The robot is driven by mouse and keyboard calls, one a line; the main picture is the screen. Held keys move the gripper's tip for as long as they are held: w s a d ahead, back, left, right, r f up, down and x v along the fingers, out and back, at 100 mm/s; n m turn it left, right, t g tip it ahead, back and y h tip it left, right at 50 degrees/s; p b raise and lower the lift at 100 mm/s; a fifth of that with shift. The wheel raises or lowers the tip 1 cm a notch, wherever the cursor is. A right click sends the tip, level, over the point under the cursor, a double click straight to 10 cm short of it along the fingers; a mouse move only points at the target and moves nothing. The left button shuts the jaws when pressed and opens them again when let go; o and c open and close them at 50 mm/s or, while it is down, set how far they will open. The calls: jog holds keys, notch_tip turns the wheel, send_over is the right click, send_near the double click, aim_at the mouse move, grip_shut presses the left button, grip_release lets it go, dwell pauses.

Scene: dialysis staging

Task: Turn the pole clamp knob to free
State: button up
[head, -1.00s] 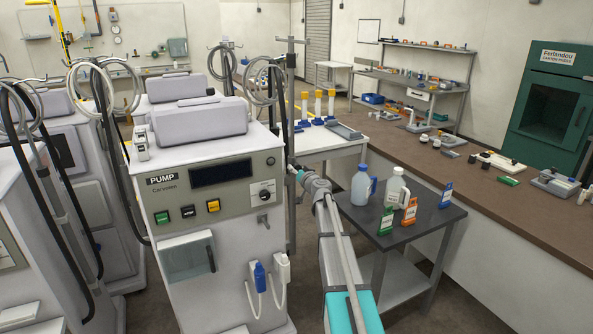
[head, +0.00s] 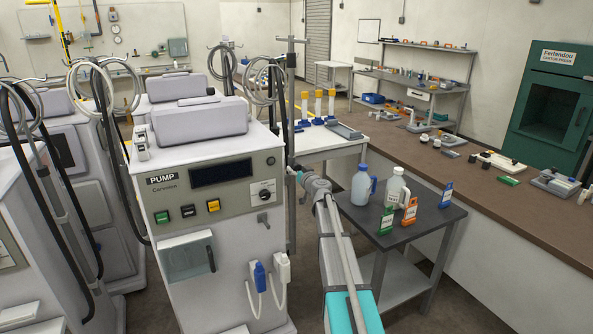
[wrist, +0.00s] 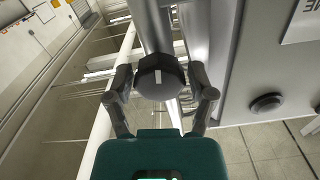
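The pole clamp knob (wrist: 161,78) is dark, rounded and faceted, with a short pale mark running roughly upright on its face. It sits in front of a grey metal pole (wrist: 150,25) in the wrist view. My gripper (wrist: 161,88) has one finger on each side of the knob, and both fingertips appear to touch its sides. In the head view, my gripper (head: 297,172) is at the pole (head: 291,130), just right of the pump machine (head: 225,228). The knob cannot be made out there.
The pump machine's grey side stands close on the right in the wrist view, with a round dark button (wrist: 267,104). A dark side table (head: 437,217) with bottles and small cards stands right of my arm. Hoses hang around the machines on the left.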

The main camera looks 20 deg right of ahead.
jog(key=shift+s, duration=0.15)
jog(key=s, duration=1.1)
jog(key=shift+s+d, duration=0.25)
jog(key=shift+s, duration=0.1)
jog(key=shift+a, duration=0.1)
dwell(0.4)
jog(key=s+a+f+n+g+y, duration=0.25)
jog(key=s+a+f+g, duration=0.2)
jog(key=a, duration=0.65)
jog(key=s+a+f+n+g+y, duration=0.25)
jog(key=s+a+f+g, duration=0.2)
jog(key=a, duration=0.75)
jog(key=s+a+f+m+g+h, duration=0.1)
jog(key=s+f+g+h, duration=0.1)
jog(key=s, duration=0.5)
jog(key=s+a+f+m+g+h+p, duration=0.1)
jog(key=s+a+f+g, duration=0.1)
jog(key=s, duration=0.4)
jog(key=s+a+f+m+g+h, duration=0.1)
jog(key=s+f+g+h, duration=0.1)
jog(key=s+f+g, duration=0.2)
jog(key=s+g, duration=0.1)
jog(key=s, duration=0.2)
jog(key=shift+s+a+m+h, duration=0.3)
